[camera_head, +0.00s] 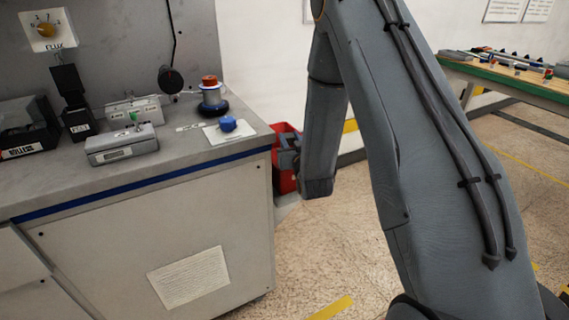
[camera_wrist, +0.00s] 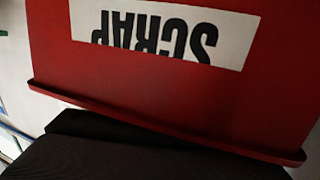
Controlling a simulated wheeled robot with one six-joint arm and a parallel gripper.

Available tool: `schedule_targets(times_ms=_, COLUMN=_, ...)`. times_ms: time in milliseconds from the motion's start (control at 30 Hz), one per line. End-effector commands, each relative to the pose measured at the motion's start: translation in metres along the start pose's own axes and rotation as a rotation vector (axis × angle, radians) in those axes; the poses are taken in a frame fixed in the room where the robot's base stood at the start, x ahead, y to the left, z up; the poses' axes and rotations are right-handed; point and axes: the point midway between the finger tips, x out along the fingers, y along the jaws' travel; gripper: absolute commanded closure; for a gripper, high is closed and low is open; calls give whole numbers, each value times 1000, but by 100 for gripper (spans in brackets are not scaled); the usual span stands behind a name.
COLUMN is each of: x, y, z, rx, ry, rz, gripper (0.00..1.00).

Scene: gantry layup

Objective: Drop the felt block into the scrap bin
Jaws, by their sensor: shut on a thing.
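The red scrap bin (camera_head: 287,184) stands on the floor just past the right end of the bench, partly hidden by my arm and gripper. In the wrist view the bin's red wall (camera_wrist: 180,100) fills most of the picture, its white SCRAP label upside down. My gripper (camera_head: 287,154) is at the bin in the head view, its fingertips hard to make out. It is shut on the dark felt block (camera_wrist: 140,160), which shows at the bottom of the wrist view, close to the bin's rim. I cannot tell whether the block is over the opening.
The grey bench (camera_head: 170,185) on the left holds a grey device (camera_head: 122,146), a blue knob-like piece on a white card (camera_head: 228,124) and a red-topped piece (camera_head: 209,95). A green-edged table (camera_head: 510,78) is at the back right. Open floor lies in front.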

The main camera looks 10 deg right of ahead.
Motion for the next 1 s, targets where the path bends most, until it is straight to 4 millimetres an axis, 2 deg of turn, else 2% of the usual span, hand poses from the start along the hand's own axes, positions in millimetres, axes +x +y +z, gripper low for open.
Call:
schedule_targets(times_ms=200, x=0, y=0, z=0, rx=0, ry=0, rz=0, gripper=90)
schedule_targets(times_ms=233, x=0, y=0, z=0, rx=0, ry=0, rz=0, gripper=65)
schedule_targets(times_ms=333, x=0, y=0, z=0, rx=0, ry=0, rz=0, gripper=48)
schedule_targets(times_ms=667, x=-3, y=0, z=0, rx=0, ry=-1, rz=0, gripper=48)
schedule_targets(times_ms=767, x=-12, y=0, z=0, rx=0, ry=-1, rz=0, gripper=48)
schedule_targets(times_ms=1000, x=-51, y=0, z=0, rx=0, ry=-2, rz=0, gripper=48)
